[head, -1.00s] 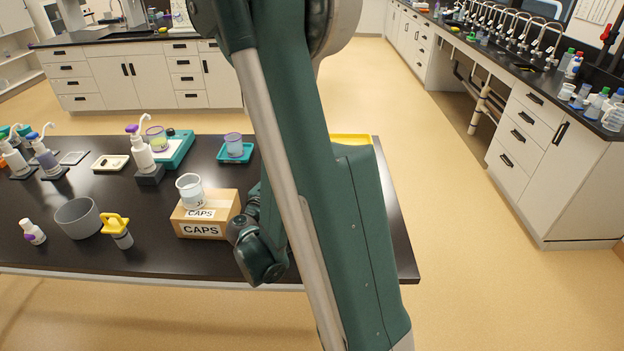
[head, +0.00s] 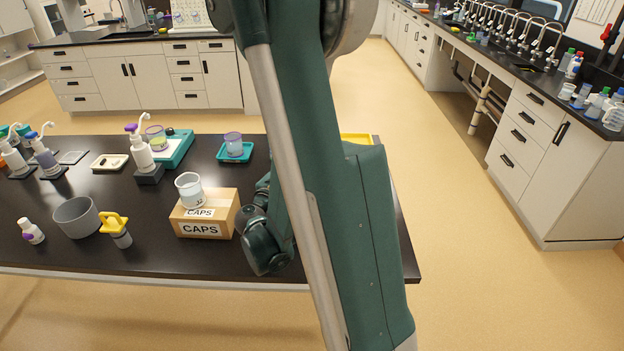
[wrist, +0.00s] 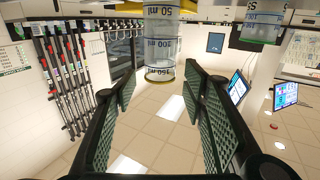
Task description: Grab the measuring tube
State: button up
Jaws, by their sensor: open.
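A clear measuring tube (wrist: 162,42) with blue 50, 100 and 150 ml marks shows upside down at the top centre of the wrist view, where the picture itself looks inverted. My gripper (wrist: 160,80) is open, with its two green padded fingers spread below the tube in the picture. The tube's rim lies just beyond the fingertips, and nothing is between the pads. In the head view my arm hides the gripper. I cannot tell whether the tube shows there.
In the head view, a clear beaker (head: 189,188) stands on the CAPS box (head: 199,229), close left of my arm. A grey bowl (head: 76,218), a yellow-handled tool (head: 115,226) and a teal tray (head: 235,157) with a cup are on the black table (head: 140,262). A yellow tray (head: 357,138) is partly hidden.

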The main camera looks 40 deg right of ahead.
jog(key=x, duration=0.3)
jog(key=shift+w+d+b, duration=0.1)
jog(key=shift+d+b, duration=0.2)
jog(key=shift+b, duration=0.05)
dwell(0.3)
jog(key=c, duration=1)
